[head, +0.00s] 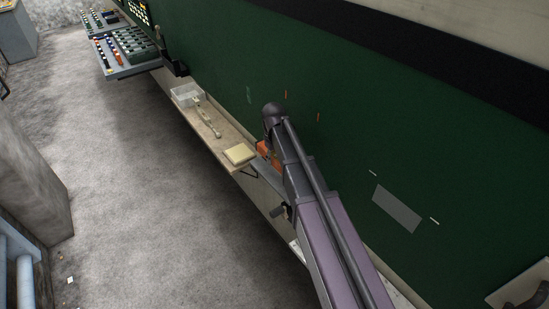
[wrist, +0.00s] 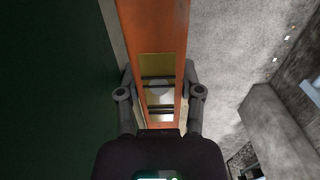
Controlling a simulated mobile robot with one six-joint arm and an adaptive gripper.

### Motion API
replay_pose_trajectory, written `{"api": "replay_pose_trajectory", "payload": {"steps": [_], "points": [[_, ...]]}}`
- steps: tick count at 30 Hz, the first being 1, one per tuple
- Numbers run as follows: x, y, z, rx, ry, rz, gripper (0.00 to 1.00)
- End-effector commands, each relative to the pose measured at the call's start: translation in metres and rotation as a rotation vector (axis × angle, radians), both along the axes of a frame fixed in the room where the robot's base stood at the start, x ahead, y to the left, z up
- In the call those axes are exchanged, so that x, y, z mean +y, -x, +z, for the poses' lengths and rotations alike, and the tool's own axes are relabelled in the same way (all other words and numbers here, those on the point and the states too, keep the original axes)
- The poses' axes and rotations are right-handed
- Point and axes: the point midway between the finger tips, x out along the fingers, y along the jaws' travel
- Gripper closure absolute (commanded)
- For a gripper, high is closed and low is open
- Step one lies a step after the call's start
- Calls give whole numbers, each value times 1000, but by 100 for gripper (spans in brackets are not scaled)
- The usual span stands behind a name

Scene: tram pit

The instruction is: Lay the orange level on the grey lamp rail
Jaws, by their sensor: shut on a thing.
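The orange level (wrist: 155,25) runs lengthwise up the middle of the wrist view, with a yellowish vial window facing me. My gripper (wrist: 158,80) is shut on it, with one finger against each long side. In the head view a small part of the orange level (head: 264,148) shows left of my arm, beside the green wall; the arm hides the rest and the fingers. A grey rail (head: 267,182) shows in the head view below the level, partly behind my arm. I cannot tell whether the level touches it.
A wooden shelf (head: 222,138) along the green wall (head: 330,90) holds a yellow pad (head: 239,154), a wrench-like tool (head: 207,118) and a clear tray (head: 187,95). Control panels (head: 130,45) stand farther back. The grey floor (head: 130,190) left of the shelf is mostly clear.

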Motion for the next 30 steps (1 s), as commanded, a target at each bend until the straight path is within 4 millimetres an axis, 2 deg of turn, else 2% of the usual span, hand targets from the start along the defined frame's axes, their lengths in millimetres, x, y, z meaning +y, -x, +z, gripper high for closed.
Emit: {"api": "replay_pose_trajectory", "payload": {"steps": [21, 30], "points": [[-1, 0, -59, 0, 0, -1, 100], [-1, 0, -72, 0, 0, -2, 100]]}}
